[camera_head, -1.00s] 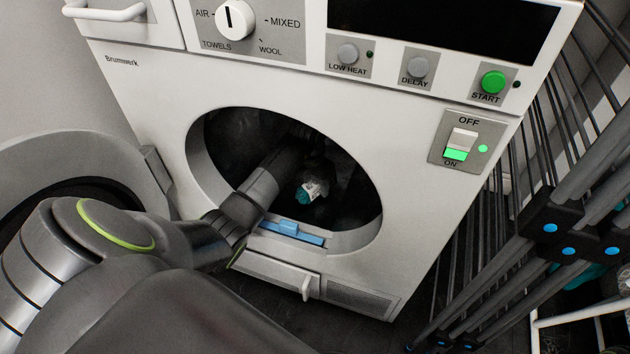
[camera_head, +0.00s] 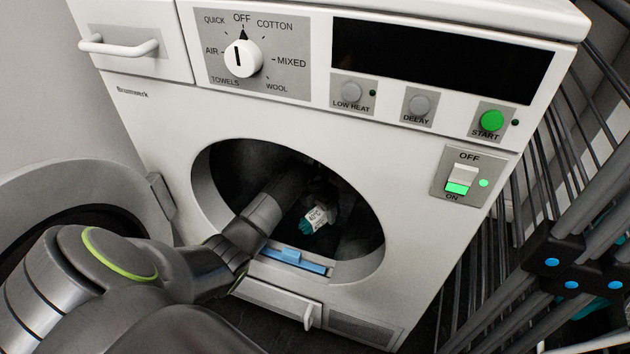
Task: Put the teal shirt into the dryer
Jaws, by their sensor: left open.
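The white dryer (camera_head: 420,210) stands ahead with its round opening uncovered. Its round door (camera_head: 75,180) is swung open to the left. My left arm reaches through the opening, and my left gripper (camera_head: 318,205) is inside the dark drum (camera_head: 350,190), open. A small part of the teal shirt (camera_head: 306,227) with a white care label (camera_head: 318,216) shows in the drum, right by the gripper's fingers. The rest of the shirt is hidden or lost in the dark, and I cannot tell whether the fingers touch it. My right gripper is not in view.
A blue piece (camera_head: 292,258) sits on the opening's lower rim, just under my left forearm. A dark rack with bars and blue-capped joints (camera_head: 560,260) stands close on the right. The power switch (camera_head: 460,180) shows its green ON side.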

